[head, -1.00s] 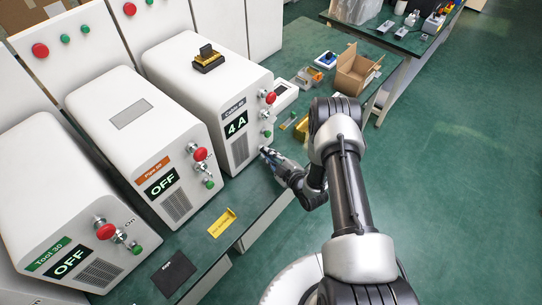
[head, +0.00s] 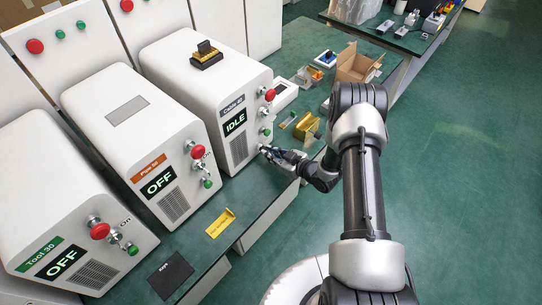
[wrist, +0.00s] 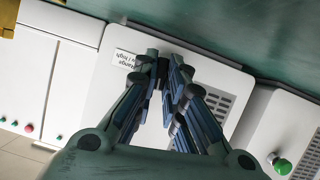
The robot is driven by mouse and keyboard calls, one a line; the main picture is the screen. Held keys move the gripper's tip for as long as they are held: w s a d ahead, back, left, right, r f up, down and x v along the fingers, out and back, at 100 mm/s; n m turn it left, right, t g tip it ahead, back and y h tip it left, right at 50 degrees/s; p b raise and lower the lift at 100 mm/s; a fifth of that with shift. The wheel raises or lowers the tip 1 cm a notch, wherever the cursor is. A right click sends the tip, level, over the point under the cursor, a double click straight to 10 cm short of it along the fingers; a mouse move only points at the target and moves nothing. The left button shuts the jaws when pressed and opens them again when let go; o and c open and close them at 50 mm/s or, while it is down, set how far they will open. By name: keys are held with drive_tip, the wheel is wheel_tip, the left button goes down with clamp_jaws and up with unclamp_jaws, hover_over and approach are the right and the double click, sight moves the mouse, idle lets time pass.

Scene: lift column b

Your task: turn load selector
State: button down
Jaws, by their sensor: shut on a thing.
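The load selector (wrist: 163,68) is a small dark knob low on the front of the white cabinet (head: 190,85) labelled Cable. My gripper (wrist: 164,62) is shut on this knob, with a fingertip on each side. In the head view my gripper (head: 264,149) reaches the cabinet's lower front, and the knob is mostly hidden there. The cabinet's display (head: 235,122) reads IDLE. A white label (wrist: 130,61) beside the knob shows upside down in the wrist view and seems to read Range, Low / High. The knob's exact pointing direction is hidden by my fingers.
Two similar cabinets (head: 130,110) with OFF displays stand to the left. Red (head: 269,95) and green (head: 266,132) buttons protrude just above my gripper. A cardboard box (head: 358,64) stands farther back.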

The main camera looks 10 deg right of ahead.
drive_tip(key=m+y+b, duration=0.1)
drive_tip(key=m, duration=0.1)
drive_tip(key=m+g+y+b, duration=0.1)
drive_tip(key=shift+w+d+f+m, duration=0.15)
drive_tip(key=shift+d+m, duration=0.05)
drive_tip(key=shift+m, duration=0.2)
drive_tip(key=m+g+y+b, duration=0.1)
drive_tip(key=m+y+b, duration=0.1)
drive_tip(key=m, duration=0.1)
drive_tip(key=shift+m+y+b, duration=0.3)
idle(0.4)
drive_tip(key=c, duration=1.7)
unclamp_jaws()
drive_tip(key=shift+w, duration=0.1)
drive_tip(key=shift+o, duration=0.2)
drive_tip(key=v, duration=1.2)
drive_tip(key=shift+r, duration=0.2)
